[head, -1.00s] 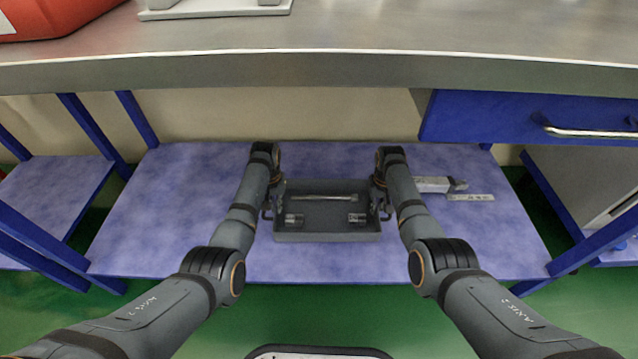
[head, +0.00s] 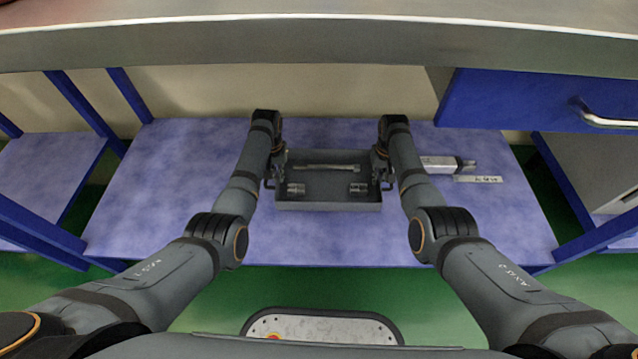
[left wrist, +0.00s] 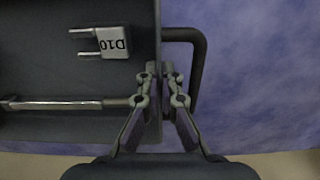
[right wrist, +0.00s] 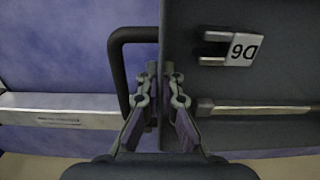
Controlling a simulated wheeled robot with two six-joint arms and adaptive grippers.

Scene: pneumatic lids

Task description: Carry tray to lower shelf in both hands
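The dark grey tray (head: 328,207) is over the blue lower shelf (head: 180,190), under the bench, and looks level. I cannot tell whether its underside touches the shelf.
The steel bench top (head: 300,40) and a blue drawer (head: 510,98) hang above. The shelf left of the tray is clear.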

